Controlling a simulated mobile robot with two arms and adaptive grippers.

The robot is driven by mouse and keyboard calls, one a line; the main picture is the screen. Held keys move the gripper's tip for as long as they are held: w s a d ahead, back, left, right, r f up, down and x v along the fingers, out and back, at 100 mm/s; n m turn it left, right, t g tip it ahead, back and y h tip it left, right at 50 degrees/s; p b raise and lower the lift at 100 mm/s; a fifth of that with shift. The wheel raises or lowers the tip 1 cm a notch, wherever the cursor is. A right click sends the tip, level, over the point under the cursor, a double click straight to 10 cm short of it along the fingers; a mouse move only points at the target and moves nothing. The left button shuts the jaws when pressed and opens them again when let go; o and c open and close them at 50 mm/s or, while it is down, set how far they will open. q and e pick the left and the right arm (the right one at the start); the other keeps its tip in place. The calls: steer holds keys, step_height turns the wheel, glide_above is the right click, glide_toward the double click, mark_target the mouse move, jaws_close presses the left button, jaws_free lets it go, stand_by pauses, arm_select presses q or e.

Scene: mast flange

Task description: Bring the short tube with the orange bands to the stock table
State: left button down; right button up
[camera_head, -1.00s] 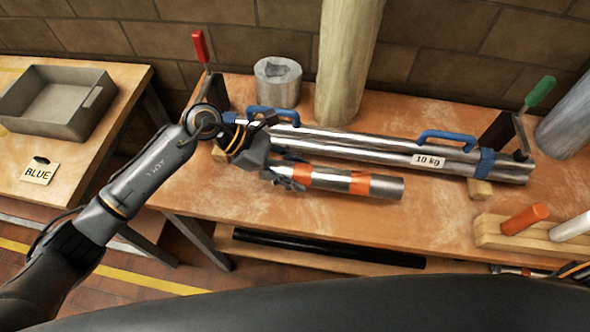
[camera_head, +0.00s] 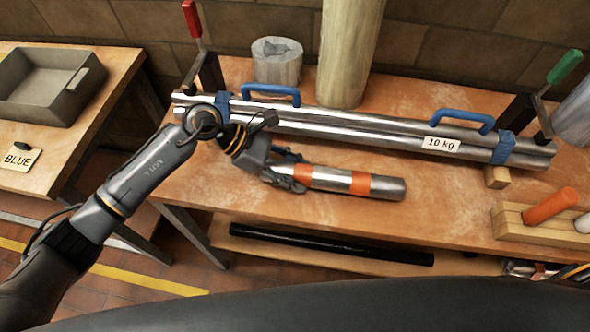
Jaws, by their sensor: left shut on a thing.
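The short tube with the orange bands (camera_head: 360,184) is a shiny metal cylinder with two orange bands. It lies level in the picture over the front part of the wooden worktable (camera_head: 440,215). My left gripper (camera_head: 296,178) is shut on its left end, and the fingers hide that end. I cannot tell whether the tube touches the table top. Another wooden table (camera_head: 55,170) stands at the left; no label in view names either one as the stock table. My right gripper is not in view.
Behind the tube lies a long metal tube bundle (camera_head: 360,128) with blue handles and a 10 kg label. Clamps with red (camera_head: 191,18) and green (camera_head: 565,66) handles stand at its ends.

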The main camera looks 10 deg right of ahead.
arm_select(q)
steer(key=c, duration=0.6)
jaws_free()
steer(key=shift+c, duration=0.2)
steer(key=shift+f, duration=0.1)
steer(key=shift+a, duration=0.1)
steer(key=v, duration=1.2)
